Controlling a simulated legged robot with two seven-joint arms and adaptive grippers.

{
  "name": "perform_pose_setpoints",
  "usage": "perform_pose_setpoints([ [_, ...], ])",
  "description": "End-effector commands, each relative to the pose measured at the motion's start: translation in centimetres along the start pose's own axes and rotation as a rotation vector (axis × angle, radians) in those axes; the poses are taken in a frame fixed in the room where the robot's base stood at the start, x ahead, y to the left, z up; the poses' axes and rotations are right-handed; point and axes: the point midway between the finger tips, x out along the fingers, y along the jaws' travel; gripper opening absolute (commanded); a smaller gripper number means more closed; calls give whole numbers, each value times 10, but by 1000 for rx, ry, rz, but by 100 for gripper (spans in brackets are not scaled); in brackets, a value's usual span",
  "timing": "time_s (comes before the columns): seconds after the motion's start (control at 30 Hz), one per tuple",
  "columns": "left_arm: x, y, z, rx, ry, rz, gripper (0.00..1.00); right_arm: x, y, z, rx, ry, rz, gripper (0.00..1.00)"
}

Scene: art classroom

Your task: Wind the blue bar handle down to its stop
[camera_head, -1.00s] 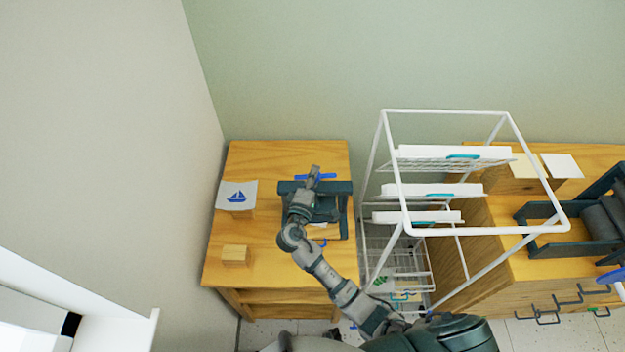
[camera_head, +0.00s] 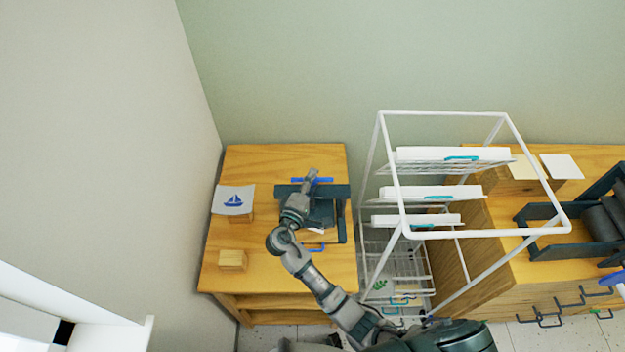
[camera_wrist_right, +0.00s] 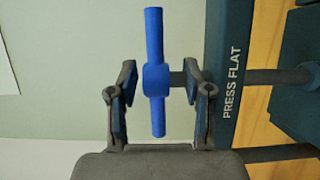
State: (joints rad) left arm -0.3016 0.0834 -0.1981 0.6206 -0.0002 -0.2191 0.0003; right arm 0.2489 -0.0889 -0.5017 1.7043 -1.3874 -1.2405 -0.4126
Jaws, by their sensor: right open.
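The blue bar handle (camera_head: 322,181) sits at the top of a dark press (camera_head: 342,215) on the wooden desk at left. In the right wrist view the bar (camera_wrist_right: 154,35) runs up and down the picture, with a round hub on a dark shaft that leads to the press frame, marked "PRESS FLAT" (camera_wrist_right: 233,80). My right gripper (camera_head: 313,174) is at the handle. In the wrist view its two fingers (camera_wrist_right: 162,100) stand apart on either side of the bar and hub. The gripper hides part of the handle in the head view. My left gripper is not in view.
A sailboat print (camera_head: 234,201) and a wooden block (camera_head: 232,260) lie left of the press. A white wire rack (camera_head: 381,165) stands close on the right. Beyond it, a roller press (camera_head: 545,241) sits on another wooden cabinet. A wall rises on the left.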

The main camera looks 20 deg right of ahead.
Motion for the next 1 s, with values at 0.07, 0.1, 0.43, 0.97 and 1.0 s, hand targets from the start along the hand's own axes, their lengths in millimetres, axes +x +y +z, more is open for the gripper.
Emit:
perform_pose_setpoints([
  [0.07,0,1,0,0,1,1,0,-12,-1,0,1,2,-3,50],
  [0.1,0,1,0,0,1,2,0,-20,-1,0,1,2,-3,50],
  [0.43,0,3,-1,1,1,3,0,-90,-3,0,0,-1,-6,50],
  [0.97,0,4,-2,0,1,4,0,-112,-2,1,0,-2,-4,50],
  [1.0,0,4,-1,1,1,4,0,-112,-2,1,0,-2,-4,50],
])
